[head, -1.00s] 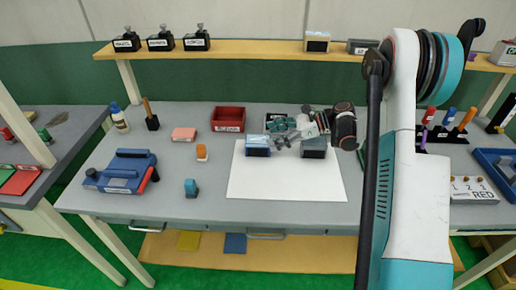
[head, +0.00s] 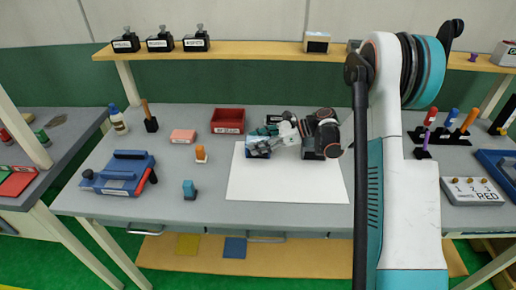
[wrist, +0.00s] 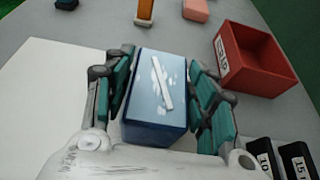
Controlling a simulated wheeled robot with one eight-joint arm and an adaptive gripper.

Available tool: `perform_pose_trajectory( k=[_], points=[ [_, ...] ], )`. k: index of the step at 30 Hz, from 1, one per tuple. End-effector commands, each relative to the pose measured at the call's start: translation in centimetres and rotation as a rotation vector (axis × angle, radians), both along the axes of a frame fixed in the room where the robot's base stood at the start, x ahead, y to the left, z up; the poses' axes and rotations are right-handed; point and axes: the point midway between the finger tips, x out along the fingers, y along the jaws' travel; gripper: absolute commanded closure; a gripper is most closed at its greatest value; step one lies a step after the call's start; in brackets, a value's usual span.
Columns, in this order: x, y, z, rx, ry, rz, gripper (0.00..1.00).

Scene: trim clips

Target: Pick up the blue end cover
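A blue block with a paler, white-flecked top and a white bar, which appears to be the blue end cover (wrist: 157,97), sits on the white sheet (head: 290,187). In the head view the blue end cover (head: 252,154) is partly hidden by my gripper (head: 266,143). In the wrist view my gripper (wrist: 160,92) has its teal-padded fingers spread on either side of the block. A narrow gap shows at the left finger; at the right finger I cannot tell whether it touches.
A red bin (head: 228,120) stands close behind the sheet. A pink block (head: 183,136), an orange-and-white piece (head: 201,154) and a small blue piece (head: 190,190) are to the left. Black labelled blocks (wrist: 298,160) lie near my right finger. The sheet's front is clear.

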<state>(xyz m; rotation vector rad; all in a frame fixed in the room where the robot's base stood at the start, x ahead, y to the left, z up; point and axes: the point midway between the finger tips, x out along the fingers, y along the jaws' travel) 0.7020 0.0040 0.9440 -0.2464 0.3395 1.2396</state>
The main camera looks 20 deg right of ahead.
Motion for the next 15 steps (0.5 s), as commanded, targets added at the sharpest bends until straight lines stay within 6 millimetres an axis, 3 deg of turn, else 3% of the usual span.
perform_pose_trajectory(
  k=[1,3,15],
  points=[
    [0.01,-0.02,-0.01,0.0,0.0,0.0,0.69],
    [0.01,-0.02,-0.01,0.0,0.0,0.0,0.81],
    [0.0,-0.03,0.39,0.0,0.0,0.0,0.81]
  ],
)
